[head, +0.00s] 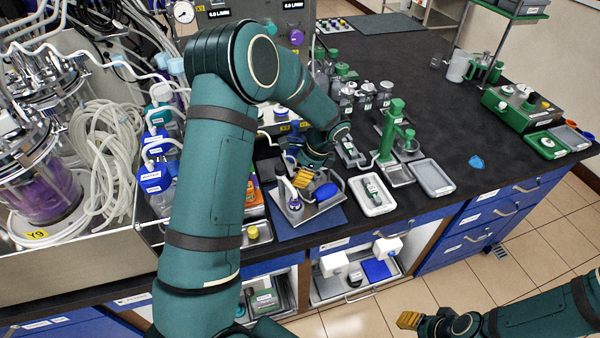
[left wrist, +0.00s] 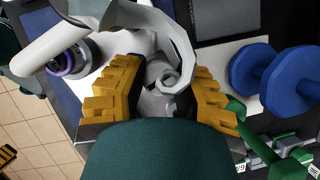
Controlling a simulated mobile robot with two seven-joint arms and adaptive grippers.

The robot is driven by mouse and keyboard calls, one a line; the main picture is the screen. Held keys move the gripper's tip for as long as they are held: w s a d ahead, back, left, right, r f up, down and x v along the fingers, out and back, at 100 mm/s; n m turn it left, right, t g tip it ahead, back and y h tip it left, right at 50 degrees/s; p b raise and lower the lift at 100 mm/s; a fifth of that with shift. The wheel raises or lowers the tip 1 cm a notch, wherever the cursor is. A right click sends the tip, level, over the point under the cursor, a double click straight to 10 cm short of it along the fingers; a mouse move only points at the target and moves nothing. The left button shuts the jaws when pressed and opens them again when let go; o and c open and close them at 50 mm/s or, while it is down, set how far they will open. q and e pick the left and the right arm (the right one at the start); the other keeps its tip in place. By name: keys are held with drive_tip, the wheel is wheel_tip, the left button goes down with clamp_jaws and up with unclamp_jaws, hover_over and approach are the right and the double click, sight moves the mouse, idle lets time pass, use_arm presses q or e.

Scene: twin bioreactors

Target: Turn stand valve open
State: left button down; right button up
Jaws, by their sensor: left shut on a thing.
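A small grey stand (head: 312,208) sits on a dark blue mat (head: 301,229) at the bench's front edge. It carries a rounded blue part (head: 326,193), which is a wide blue spool (left wrist: 275,78) in the left wrist view. My left gripper (head: 303,178) is down at this stand. In the left wrist view its yellow fingers (left wrist: 160,95) close around a pale grey, curved piece (left wrist: 164,72), apparently the stand valve. The fingers and wrist hide part of it. My right gripper (head: 410,320) is at the lower right, away from the bench; its jaw opening is not clear.
White tray (head: 372,196) and grey tray (head: 432,177) lie to the right, near a green stand (head: 391,130). Bioreactor vessels and coiled tubing (head: 105,150) crowd the left. Blue-capped bottles (head: 154,178) stand behind my left arm.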

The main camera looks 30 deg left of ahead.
use_arm(q)
drive_tip(key=n+g+p, duration=0.1)
drive_tip(key=n, duration=0.2)
drive_tip(key=shift+n+h, duration=0.3)
drive_tip(key=n, duration=0.2)
drive_tip(key=n+g+h+p, duration=0.1)
drive_tip(key=n, duration=0.1)
drive_tip(key=shift+n+h, duration=0.3)
drive_tip(key=n+h+p, duration=0.1)
drive_tip(key=n, duration=0.3)
drive_tip(key=shift+a+h, duration=0.1)
drive_tip(key=shift+h, duration=0.3)
drive_tip(key=shift+s+f+n+h, duration=0.1)
drive_tip(key=shift+n+h, duration=0.5)
drive_tip(key=shift+n, duration=1.5)
drive_tip(key=c, duration=0.6)
unclamp_jaws()
drive_tip(key=shift+c, duration=0.2)
